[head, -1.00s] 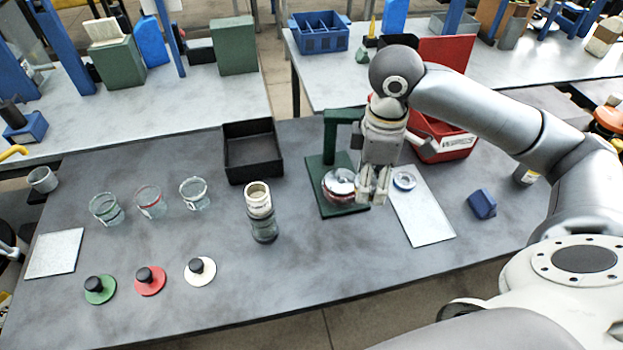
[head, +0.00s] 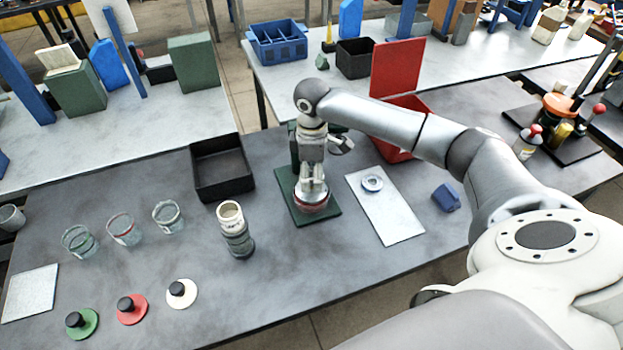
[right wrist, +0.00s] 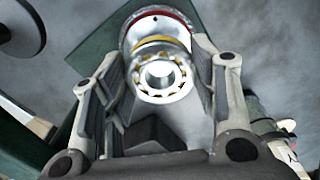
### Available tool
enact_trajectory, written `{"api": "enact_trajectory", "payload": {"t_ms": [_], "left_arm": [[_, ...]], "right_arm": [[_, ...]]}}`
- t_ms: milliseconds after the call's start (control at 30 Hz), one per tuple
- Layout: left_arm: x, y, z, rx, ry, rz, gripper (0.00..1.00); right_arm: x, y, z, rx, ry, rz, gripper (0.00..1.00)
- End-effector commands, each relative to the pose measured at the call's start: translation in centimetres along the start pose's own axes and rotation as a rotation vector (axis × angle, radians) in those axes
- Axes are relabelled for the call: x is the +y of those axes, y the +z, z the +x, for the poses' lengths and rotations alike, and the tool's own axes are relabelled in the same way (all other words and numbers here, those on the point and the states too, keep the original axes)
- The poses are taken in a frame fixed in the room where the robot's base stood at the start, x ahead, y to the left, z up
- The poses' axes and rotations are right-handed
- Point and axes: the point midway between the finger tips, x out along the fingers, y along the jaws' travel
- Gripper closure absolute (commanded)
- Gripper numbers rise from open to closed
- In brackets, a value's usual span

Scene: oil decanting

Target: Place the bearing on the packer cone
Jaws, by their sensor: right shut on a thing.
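My right gripper (head: 313,190) points down over the packer, which has a green base plate (head: 329,211) and a round silver cone with a red rim (head: 312,206). In the right wrist view, a silver bearing with yellowish balls (right wrist: 162,77) lies between the fingers of my right gripper (right wrist: 160,85), which are shut on it. The red-rimmed silver cone (right wrist: 158,27) shows just behind the bearing. I cannot tell whether bearing and cone touch. My left gripper is not in view.
A pale mat (head: 390,215) with a silver ring (head: 372,183) lies to the right. A blue block (head: 446,197) is beyond it. A stacked jar (head: 236,232) and black tray (head: 222,168) stand to the left, with glass cups (head: 123,230) farther left.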

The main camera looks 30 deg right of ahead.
Motion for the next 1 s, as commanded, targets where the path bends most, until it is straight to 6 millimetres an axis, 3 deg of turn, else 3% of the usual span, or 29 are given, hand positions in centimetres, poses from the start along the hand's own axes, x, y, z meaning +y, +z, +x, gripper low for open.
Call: {"api": "enact_trajectory", "payload": {"t_ms": [300,633,667,700,833,1000], "left_arm": [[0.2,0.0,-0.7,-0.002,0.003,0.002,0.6],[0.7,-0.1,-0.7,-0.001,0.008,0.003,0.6],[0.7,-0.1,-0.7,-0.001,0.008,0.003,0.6],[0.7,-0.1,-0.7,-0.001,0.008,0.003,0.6],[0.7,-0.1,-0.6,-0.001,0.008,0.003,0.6],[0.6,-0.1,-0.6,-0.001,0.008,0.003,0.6]], "right_arm": [[0.3,-0.1,3.4,-0.002,0.001,0.0,0.76],[0.4,-0.2,3.7,0.0,0.002,0.0,0.76],[0.3,-0.1,3.8,0.0,0.002,0.0,0.45],[0.4,-0.1,3.8,0.0,0.002,0.0,0.4],[0.3,-0.1,3.8,0.0,0.002,0.0,0.25],[0.3,-0.1,3.8,-0.001,0.001,0.0,0.25]]}}
